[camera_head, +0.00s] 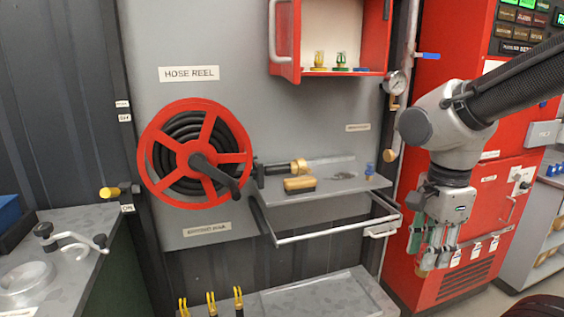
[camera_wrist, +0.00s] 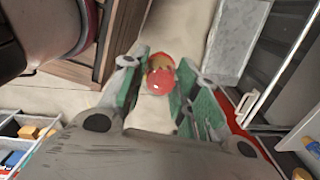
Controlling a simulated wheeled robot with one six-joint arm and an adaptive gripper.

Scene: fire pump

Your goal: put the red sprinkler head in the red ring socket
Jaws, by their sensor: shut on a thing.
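My gripper (camera_head: 434,262) hangs with its fingers pointing down in front of the red panel at the right of the head view. In the wrist view my gripper (camera_wrist: 160,72) is shut on the red sprinkler head (camera_wrist: 160,82), which shows its rounded red end between the green-padded fingers. The head is hard to make out in the head view. A red wall cabinet (camera_head: 345,15) stands open at the upper left of my gripper. On its floor are a yellow sprinkler head (camera_head: 319,58), a green one (camera_head: 341,60) and a blue ring (camera_head: 361,69). I cannot make out a red ring socket.
A red hose reel (camera_head: 153,165) is on the wall. A pressure gauge (camera_head: 396,83) and pipe stand between the cabinet and my arm.

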